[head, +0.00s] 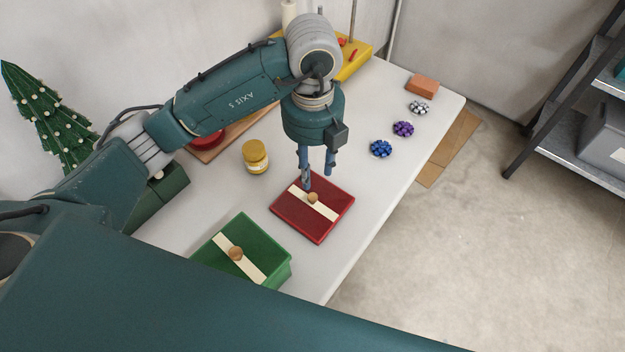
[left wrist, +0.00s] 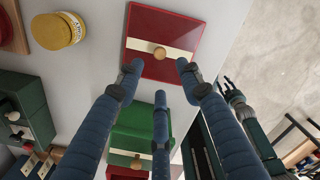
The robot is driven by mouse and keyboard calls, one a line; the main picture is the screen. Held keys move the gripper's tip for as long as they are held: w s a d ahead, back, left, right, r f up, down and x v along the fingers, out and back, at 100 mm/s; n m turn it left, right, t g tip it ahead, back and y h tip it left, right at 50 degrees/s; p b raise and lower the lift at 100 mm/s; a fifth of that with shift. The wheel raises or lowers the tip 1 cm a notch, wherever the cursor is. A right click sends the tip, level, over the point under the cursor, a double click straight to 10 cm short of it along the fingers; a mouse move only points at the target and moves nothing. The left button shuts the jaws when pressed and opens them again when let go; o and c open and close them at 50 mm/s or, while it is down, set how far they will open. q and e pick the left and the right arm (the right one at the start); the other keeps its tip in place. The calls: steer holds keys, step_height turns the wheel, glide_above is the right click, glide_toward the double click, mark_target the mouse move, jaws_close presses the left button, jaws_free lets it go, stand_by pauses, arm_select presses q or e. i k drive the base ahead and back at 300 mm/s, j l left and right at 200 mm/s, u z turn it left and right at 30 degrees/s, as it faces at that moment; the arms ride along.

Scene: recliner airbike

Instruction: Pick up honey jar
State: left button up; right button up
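The honey jar (head: 256,158) is yellow with a gold lid and a pale label. It stands upright on the white table, left of my left gripper. In the left wrist view the jar (left wrist: 58,31) is at the upper left, outside the fingers. My left gripper (head: 318,178) points down above the red box and is apart from the jar. Its blue fingers (left wrist: 158,78) are spread with nothing between them. My right gripper (left wrist: 232,96) shows small and dark at the right of the left wrist view; its opening is unclear.
A red box (head: 284,207) with a wooden knob lies under my left gripper. A green box (head: 213,248) with a knob stands nearer. Blue (head: 381,149), purple (head: 403,129) and silver (head: 419,107) bead clusters lie at the right.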

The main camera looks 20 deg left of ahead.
mark_target(255, 158)
steer(key=k+l, duration=0.5)
steer(key=k, duration=0.2)
steer(key=k+l, duration=0.5)
steer(key=k, duration=0.15)
